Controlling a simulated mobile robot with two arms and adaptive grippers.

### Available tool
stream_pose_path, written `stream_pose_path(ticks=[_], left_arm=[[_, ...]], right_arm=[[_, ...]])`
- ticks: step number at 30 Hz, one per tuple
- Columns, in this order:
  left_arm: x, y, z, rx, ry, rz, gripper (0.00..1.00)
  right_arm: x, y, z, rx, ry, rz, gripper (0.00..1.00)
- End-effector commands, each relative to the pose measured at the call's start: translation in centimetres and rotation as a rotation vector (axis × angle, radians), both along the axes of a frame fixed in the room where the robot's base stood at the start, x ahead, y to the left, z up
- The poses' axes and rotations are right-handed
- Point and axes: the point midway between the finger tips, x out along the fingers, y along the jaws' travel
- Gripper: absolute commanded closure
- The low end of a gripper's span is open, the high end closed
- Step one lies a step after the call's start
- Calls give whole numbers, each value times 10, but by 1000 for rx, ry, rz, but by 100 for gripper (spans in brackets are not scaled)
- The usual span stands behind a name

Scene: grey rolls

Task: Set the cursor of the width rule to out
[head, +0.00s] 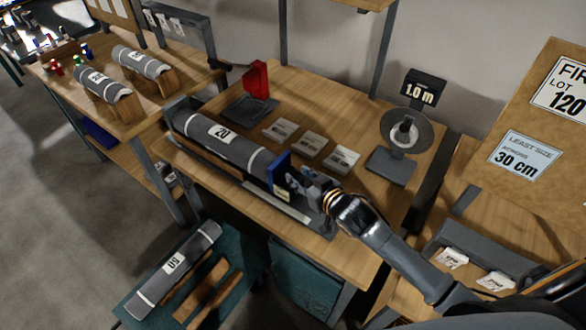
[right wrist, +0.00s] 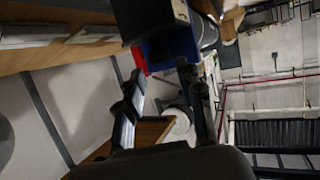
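The width rule looks like the pale strip (head: 276,202) along the near edge of the bench, beside a grey roll (head: 225,140) labelled 20. A blue upright plate (head: 279,170), apparently its cursor, stands at the roll's right end with a small pale label low on it. My right gripper (head: 298,184) is just right of the plate, close to it. In the right wrist view the fingers (right wrist: 163,95) are spread, with blue (right wrist: 172,48) beyond their tips; contact cannot be made out. Marks on the rule are too small to read. My left gripper is not in view.
A red upright block (head: 256,79) stands behind the roll. Three pale cards (head: 311,144) lie mid-bench. A dial stand (head: 405,134) with a 1.0 m display (head: 424,88) is at the back right. A roll labelled 50 (head: 177,264) lies on a lower teal stand.

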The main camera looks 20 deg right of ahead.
Motion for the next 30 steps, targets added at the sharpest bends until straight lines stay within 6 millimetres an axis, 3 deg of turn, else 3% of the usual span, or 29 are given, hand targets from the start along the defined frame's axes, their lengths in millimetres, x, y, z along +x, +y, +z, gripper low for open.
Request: stream_pose_path(ticks=[3, 8, 20, 25, 30], left_arm=[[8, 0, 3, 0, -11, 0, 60], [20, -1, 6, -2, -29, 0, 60], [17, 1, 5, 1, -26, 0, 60], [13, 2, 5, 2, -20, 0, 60], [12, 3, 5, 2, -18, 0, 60]], right_arm=[[18, 5, -7, 0, 0, 0, 63], [32, 9, -13, 0, 1, 0, 63], [37, 11, -17, 0, 1, 0, 63], [37, 11, -17, 0, 1, 0, 98], [37, 11, -17, 0, 1, 0, 100]])
